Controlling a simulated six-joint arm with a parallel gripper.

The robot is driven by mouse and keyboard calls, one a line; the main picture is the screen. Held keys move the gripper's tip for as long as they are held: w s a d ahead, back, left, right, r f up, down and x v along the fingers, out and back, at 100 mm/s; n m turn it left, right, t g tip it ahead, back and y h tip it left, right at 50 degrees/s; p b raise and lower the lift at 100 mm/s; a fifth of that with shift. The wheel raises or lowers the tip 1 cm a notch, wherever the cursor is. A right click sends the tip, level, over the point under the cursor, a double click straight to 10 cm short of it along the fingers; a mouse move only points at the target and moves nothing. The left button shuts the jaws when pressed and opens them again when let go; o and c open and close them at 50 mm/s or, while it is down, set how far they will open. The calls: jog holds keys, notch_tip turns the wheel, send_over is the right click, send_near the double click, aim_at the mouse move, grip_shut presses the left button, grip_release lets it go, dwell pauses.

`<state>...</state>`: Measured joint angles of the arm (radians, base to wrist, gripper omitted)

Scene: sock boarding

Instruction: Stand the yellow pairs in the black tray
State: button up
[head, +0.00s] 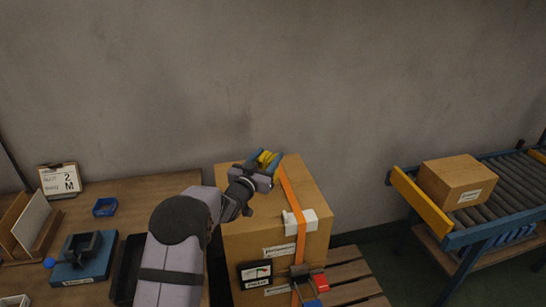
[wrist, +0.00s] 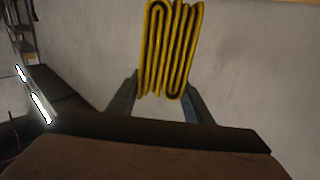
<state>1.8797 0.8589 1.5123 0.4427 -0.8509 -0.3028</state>
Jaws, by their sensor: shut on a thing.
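My gripper (head: 266,167) is shut on a folded yellow pair (head: 267,159), raised in front of the grey wall, above the large cardboard box in the head view. In the wrist view the yellow pair (wrist: 172,45) shows as several stacked folds with dark lines between them, held between the two fingers (wrist: 160,98). A black tray (head: 126,270) stands on the wooden table at the lower left, mostly hidden behind my arm. I cannot see what it holds.
A tall cardboard box (head: 240,240) with an orange strap stands on a pallet. On the table are a blue fixture (head: 84,268), a small blue tray (head: 105,207), a card holder (head: 60,180) and upright boards (head: 32,222). A roller conveyor (head: 505,190) carries another box at right.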

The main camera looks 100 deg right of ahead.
jog(key=w+d+f+n+t+h, duration=0.1)
jog(key=w+f+n+t+h, duration=0.15)
jog(key=w+n+t, duration=1.3)
jog(key=w+a+f+n+t+y, duration=0.1)
jog(key=w+a+n+t+y, duration=0.2)
jog(key=w+a+t+y, duration=0.55)
jog(key=w+a+f+n+t+y, duration=0.25)
jog(key=w+a, duration=0.25)
jog(key=w, duration=0.8)
notch_tip(320, 180, down, 6)
jog(key=b, duration=0.4)
jog(key=shift+a+t+h+b, duration=0.15)
jog(key=shift+t+h+b, duration=0.15)
jog(key=shift+t+h, duration=0.15)
jog(key=shift+f+b, duration=0.45)
jog(key=shift+f, duration=0.2)
jog(key=o, duration=1.3)
notch_tip(320, 180, up, 10)
jog(key=b, duration=0.1)
